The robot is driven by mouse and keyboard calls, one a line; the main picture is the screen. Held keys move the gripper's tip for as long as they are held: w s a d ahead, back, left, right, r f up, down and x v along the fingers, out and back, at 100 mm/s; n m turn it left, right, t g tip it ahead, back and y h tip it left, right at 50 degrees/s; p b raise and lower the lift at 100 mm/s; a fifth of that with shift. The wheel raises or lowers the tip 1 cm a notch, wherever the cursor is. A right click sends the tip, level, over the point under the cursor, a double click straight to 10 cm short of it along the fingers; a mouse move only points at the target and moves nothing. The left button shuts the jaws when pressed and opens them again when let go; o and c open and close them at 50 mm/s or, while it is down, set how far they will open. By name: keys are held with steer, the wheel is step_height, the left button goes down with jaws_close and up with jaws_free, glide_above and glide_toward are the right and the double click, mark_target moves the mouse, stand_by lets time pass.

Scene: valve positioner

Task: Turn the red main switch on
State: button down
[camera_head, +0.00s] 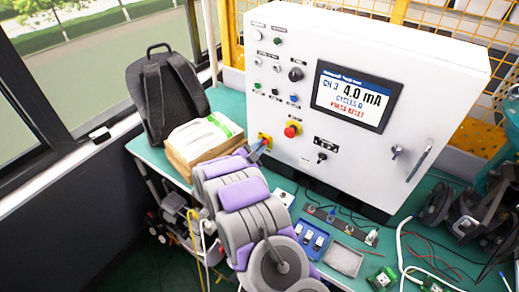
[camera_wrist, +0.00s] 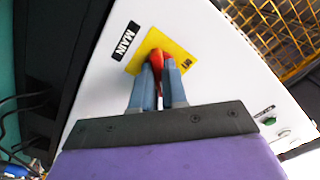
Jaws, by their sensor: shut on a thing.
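The red main switch (camera_wrist: 157,58) sits on a yellow plate (camera_wrist: 181,54) on the white cabinet, beside a black label reading MAIN (camera_wrist: 126,41). In the wrist view my gripper (camera_wrist: 160,68) has its two blue-grey fingers shut on the red handle, one on each side. The fingers hide part of the handle, and its exact turn is hard to read. In the head view my gripper (camera_head: 259,148) reaches the lower left of the cabinet front (camera_head: 300,165), where the yellow plate (camera_head: 265,139) shows just above it.
A red knob on yellow (camera_head: 291,129) sits right of the switch. The lit screen (camera_head: 353,97) reads CH 3, 4.0 mA, PRESS RESET. A box with papers (camera_head: 203,138) and a backpack (camera_head: 166,100) stand left. Blue bins (camera_head: 312,238) and cables lie on the table.

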steer(key=shift+a+f, duration=0.1)
stand_by(0.5)
steer(key=c, duration=1.3)
jaws_free()
steer(key=shift+s+a, duration=0.1)
steer(key=shift+s, duration=0.05)
steer(key=shift+o, duration=0.7)
steer(key=p+v, duration=0.2)
steer(key=v, duration=1.5)
steer(key=shift+a, duration=0.15)
steer(key=shift+f, duration=0.1)
